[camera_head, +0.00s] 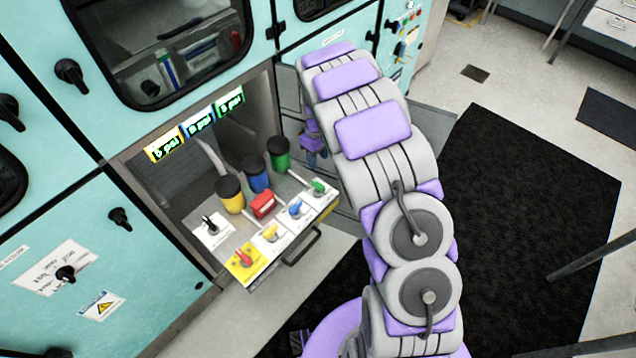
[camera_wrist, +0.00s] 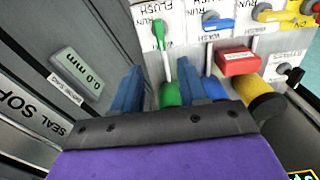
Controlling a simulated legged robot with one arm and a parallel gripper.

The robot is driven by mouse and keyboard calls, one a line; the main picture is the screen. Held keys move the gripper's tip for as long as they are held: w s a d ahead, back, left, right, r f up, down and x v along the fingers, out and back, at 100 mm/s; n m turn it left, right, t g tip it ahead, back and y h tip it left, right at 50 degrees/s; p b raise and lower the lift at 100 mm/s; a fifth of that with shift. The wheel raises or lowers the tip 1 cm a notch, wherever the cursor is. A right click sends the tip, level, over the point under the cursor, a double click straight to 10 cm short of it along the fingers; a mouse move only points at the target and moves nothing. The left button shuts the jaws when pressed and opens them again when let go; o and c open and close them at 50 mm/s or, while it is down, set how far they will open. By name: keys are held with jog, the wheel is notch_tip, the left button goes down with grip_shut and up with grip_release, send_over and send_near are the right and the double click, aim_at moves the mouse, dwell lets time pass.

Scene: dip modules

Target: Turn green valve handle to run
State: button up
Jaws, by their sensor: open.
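The green valve handle (camera_wrist: 160,36) sits on a white labelled plate at the top of the wrist view. It shows in the head view (camera_head: 319,187) at the right end of the row of valves. The words RUN and FLUSH are beside it; I cannot tell which one it points to. My gripper (camera_wrist: 160,88) is open, with its two blue fingers apart and below the handle in the wrist view. The handle is not between the fingertips. In the head view the gripper (camera_head: 315,158) is partly hidden by my arm.
A blue valve handle (camera_head: 296,208), a yellow one (camera_head: 270,232) and a red one (camera_head: 244,257) share the pulled-out panel. Grey cabinet walls border the gripper on the left.

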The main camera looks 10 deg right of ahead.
aim_at(318, 183)
notch_tip(318, 183, down, 13)
jog(key=b, duration=0.3)
jog(key=shift+f, duration=0.2)
grip_shut()
